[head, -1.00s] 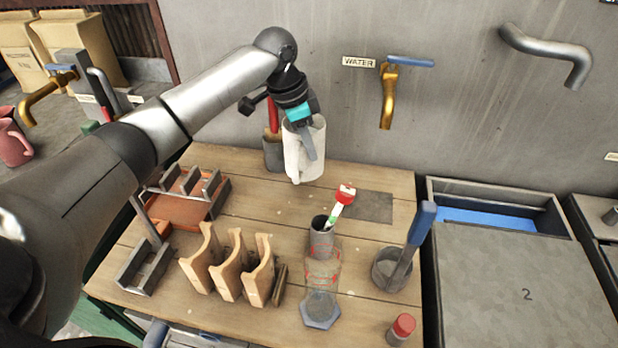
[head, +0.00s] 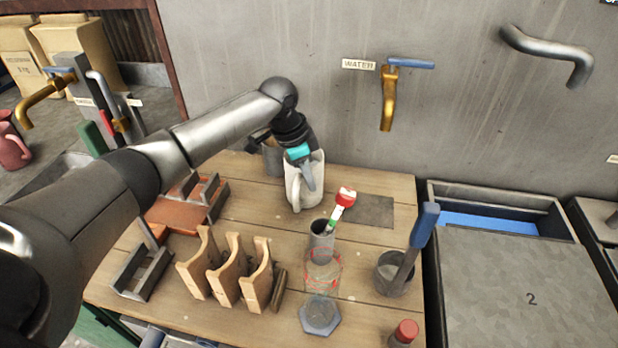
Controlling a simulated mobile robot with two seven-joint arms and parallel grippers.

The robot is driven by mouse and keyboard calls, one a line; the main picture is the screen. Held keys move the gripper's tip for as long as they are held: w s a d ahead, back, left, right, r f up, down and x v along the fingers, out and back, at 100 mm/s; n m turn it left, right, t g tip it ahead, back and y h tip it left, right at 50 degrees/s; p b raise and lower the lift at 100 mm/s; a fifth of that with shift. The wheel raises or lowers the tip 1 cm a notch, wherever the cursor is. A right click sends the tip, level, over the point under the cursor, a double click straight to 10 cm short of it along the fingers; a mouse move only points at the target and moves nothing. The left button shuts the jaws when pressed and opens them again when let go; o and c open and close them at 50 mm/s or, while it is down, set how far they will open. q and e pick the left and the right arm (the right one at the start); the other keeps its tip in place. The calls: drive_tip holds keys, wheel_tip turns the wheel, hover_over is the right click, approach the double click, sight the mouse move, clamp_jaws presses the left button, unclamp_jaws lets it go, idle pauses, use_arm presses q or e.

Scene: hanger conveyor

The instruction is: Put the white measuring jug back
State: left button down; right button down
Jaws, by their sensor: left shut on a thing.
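The white measuring jug (head: 305,186) is upright at the back of the wooden table, its handle toward the lower left. My left gripper (head: 305,172) is shut on the jug at its rim, reaching down from above. The jug's base is at or just above the table; I cannot tell whether it touches. A dark grey flat patch (head: 366,211) lies on the table to the right of the jug. My right gripper is not in view.
A grey cup (head: 272,158) stands behind the jug, partly hidden by my arm. In front stand a grey cylinder with a red-topped stick (head: 343,200), a clear cylinder on a hexagonal base (head: 320,316), wooden racks (head: 227,279) and a pot with a blue-handled tool (head: 394,277).

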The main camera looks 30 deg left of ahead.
use_arm(q)
drive_tip(key=c, duration=1.3)
unclamp_jaws()
drive_tip(key=shift+f, duration=0.1)
drive_tip(key=shift+c, duration=0.2)
drive_tip(key=o, duration=0.3)
drive_tip(key=shift+o, duration=0.2)
drive_tip(key=p+v, duration=0.2)
drive_tip(key=v, duration=1)
